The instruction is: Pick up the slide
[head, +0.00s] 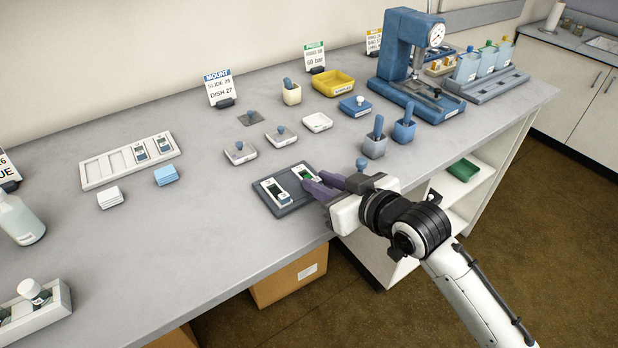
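A dark grey holder (290,203) lies near the table's front edge with two slides in it, a left slide (274,189) and a right slide (302,172). Each has a white label and a dark green patch. My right gripper (313,178) comes in from the right, its two purple fingers apart, with the tips at the right slide's near end. The fingers hide part of that end, and I cannot tell whether they touch it. Two more labelled slides, one (139,153) and another (163,144), lie in the white slotted tray (104,170). My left gripper is out of view.
A sign (219,88) reads "MOUNT SLIDE 25 DISH 27". Small knobbed dishes (240,153) stand behind the holder.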

